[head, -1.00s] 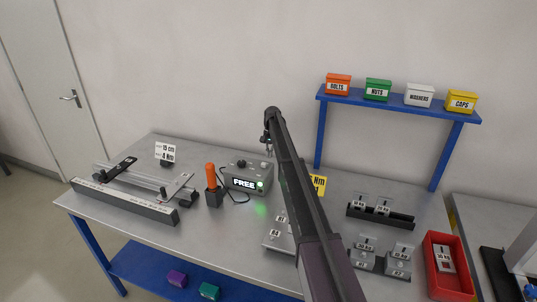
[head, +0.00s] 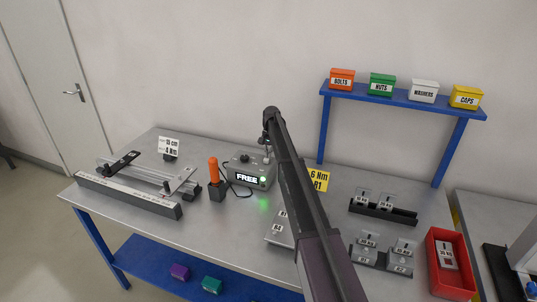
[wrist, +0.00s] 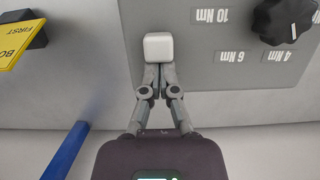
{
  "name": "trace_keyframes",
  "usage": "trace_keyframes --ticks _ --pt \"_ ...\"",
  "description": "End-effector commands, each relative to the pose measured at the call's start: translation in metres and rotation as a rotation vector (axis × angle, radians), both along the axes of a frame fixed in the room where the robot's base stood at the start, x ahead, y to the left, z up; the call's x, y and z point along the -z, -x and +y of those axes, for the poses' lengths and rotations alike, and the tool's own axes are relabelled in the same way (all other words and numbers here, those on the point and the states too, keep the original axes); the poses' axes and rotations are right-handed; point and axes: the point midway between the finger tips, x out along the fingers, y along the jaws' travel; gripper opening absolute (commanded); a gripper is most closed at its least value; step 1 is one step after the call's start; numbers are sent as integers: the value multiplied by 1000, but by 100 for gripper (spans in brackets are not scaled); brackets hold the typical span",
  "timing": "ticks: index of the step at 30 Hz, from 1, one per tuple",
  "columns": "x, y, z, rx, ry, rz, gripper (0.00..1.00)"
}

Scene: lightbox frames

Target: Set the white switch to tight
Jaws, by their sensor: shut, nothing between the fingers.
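The white switch (wrist: 158,46) is a small white block on the grey control box (wrist: 207,50) in the wrist view. My gripper (wrist: 158,68) is shut and empty, its fingertips at the near edge of the switch; I cannot tell whether they touch it. A black knob (wrist: 283,19) with upside-down labels of 10, 6 and 4 Nm sits to the right. In the head view the control box (head: 238,166) has a display (head: 246,178) reading FREE and a lit green lamp (head: 263,180). My arm partly hides the gripper there.
An orange-handled tool (head: 213,170) stands in a black holder left of the box, its cable near the box. A yellow sign (head: 318,180) stands right of my arm. A red bin (head: 436,285) is at the right. Bare table lies in front of the box.

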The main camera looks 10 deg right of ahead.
Motion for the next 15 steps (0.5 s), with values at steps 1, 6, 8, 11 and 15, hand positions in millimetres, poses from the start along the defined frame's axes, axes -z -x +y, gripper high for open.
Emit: trace_keyframes --ticks 1,6,8,11,15 --pt "0 11 5 -1 -1 1 0" --pt "0 23 12 -1 -1 1 0" --pt "0 22 12 -1 -1 1 0" --pt "0 21 12 -1 -1 1 0" --pt "0 21 12 -1 -1 1 0"
